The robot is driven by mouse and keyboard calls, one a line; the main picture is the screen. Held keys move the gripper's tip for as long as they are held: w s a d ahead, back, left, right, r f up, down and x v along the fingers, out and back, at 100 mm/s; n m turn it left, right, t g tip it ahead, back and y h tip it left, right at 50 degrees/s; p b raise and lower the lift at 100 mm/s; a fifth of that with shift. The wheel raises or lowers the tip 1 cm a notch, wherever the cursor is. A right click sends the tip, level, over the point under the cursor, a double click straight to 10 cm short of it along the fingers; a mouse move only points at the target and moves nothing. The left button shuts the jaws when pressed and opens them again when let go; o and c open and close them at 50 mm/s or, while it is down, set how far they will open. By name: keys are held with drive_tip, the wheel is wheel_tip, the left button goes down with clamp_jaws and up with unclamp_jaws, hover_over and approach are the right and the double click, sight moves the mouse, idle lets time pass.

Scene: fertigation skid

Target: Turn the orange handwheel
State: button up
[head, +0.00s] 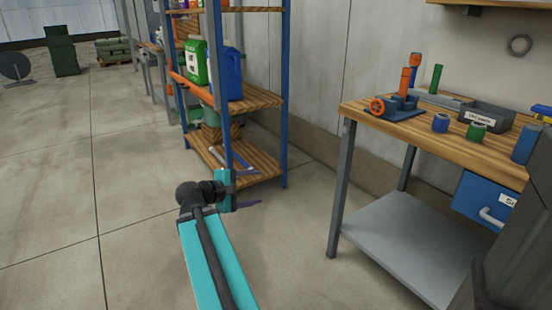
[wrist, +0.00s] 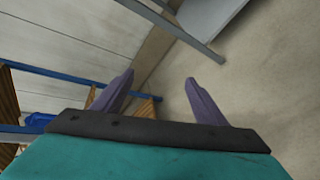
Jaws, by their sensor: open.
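The orange handwheel (head: 377,107) is a small spoked wheel on the left end of a blue-grey fitting (head: 398,107) on the wooden workbench (head: 455,125) in the head view. My gripper shows in the wrist view (wrist: 158,84) with its two purple fingers spread wide and nothing between them. In the head view my arm reaches forward over the floor, left of and lower than the bench top, well apart from the handwheel. The handwheel is not in the wrist view.
A blue-framed shelf (head: 284,100) with wooden boards stands ahead of my arm, holding a green jug (head: 195,62) and a blue jug (head: 230,75). Blue and green cylinders, a grey bin (head: 485,116) and a blue drawer (head: 480,196) are at the bench.

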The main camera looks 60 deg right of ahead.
drive_tip(key=w+a+f+t+y, duration=0.1)
drive_tip(key=w+a+f+y, duration=0.15)
drive_tip(key=a+f, duration=0.7)
drive_tip(key=w+a+f+y, duration=0.25)
drive_tip(key=a+f, duration=0.45)
drive_tip(key=f, duration=0.6)
drive_tip(key=w+a+f+t+y, duration=0.1)
drive_tip(key=w+a+f+y, duration=0.15)
drive_tip(key=a+f, duration=0.8)
drive_tip(key=s+a+f+g+y, duration=0.1)
drive_tip(key=s+a+f+y, duration=0.1)
drive_tip(key=s+a+f, duration=0.3)
drive_tip(key=s+a+f+g+y, duration=0.1)
drive_tip(key=s+a+f, duration=0.5)
drive_tip(key=a+f, duration=0.3)
drive_tip(key=s+a+f+m+g+y, duration=0.1)
drive_tip(key=s+a+f, duration=0.5)
drive_tip(key=a, duration=0.6)
wheel_tip(320, 180, down, 2)
drive_tip(key=shift+a+f+y, duration=0.1)
drive_tip(key=shift+a+y, duration=0.1)
drive_tip(key=shift+y, duration=0.65)
drive_tip(key=shift+s, duration=0.1)
